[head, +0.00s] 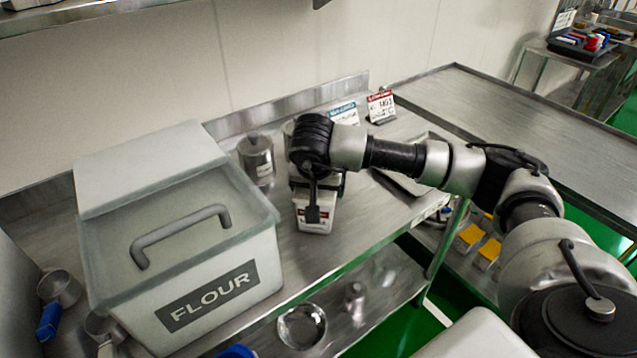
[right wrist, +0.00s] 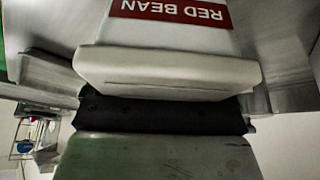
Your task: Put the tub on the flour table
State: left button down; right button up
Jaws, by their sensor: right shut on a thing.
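The tub (head: 316,220) is a small white container with a red label. In the right wrist view the tub (right wrist: 190,30) shows upside down, with "RED BEAN" on its label. My right gripper (head: 318,190) reaches down from above and is shut on the tub at its upper part. The tub is upright, over the front part of the steel flour table (head: 365,215), right of the flour bin. I cannot tell whether its base touches the table. My left gripper is not in view.
The large flour bin (head: 225,300) with its handled lid fills the left of the table. A steel canister (head: 256,160) stands behind the tub. Small signs (head: 380,106) stand at the back. A flat tray lies right, partly behind my arm. Steel bowls (head: 301,326) sit on the lower shelf.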

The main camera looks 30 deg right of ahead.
jog(key=shift+f, duration=0.1)
jog(key=o, duration=1.3)
jog(key=shift+r, duration=0.25)
jog(key=b+v, duration=0.1)
jog(key=v, duration=1.1)
jog(key=shift+a, duration=0.1)
jog(key=shift+f, duration=0.1)
